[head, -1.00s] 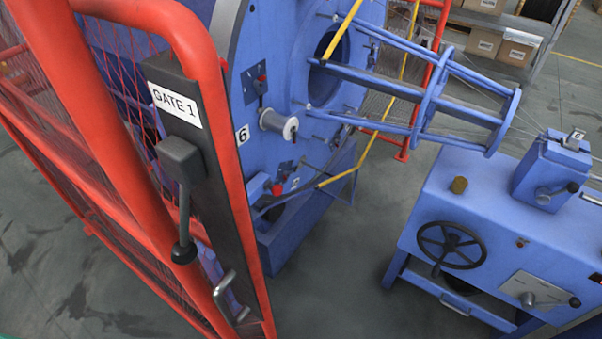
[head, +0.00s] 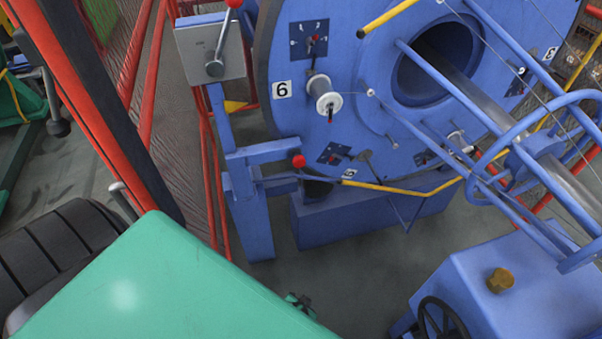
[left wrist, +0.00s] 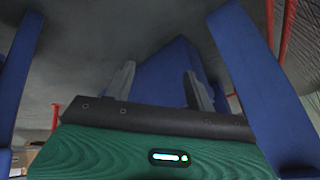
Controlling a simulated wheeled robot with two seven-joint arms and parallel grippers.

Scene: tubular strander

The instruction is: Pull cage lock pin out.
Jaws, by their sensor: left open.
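The likely cage lock pin shows as a red ball knob (head: 298,161) in the head view. It sits at the blue post's bracket (head: 262,160), beside the lower left rim of the blue cage disc (head: 350,108). The pin's shaft is mostly hidden. In the left wrist view my left gripper (left wrist: 158,85) is open, its two grey fingers apart with nothing between them. A blue surface (left wrist: 160,68) lies beyond the fingers. The knob cannot be made out in that view. I cannot clearly tell the left gripper in the head view, and my right gripper is not in view.
A grey plate (head: 211,50) with a red-knobbed lever tops the blue post. The red gate frame (head: 85,100) stands at the left. A blue machine housing (head: 510,280) with a handwheel (head: 440,322) is at lower right. Grey floor (head: 340,265) is open between.

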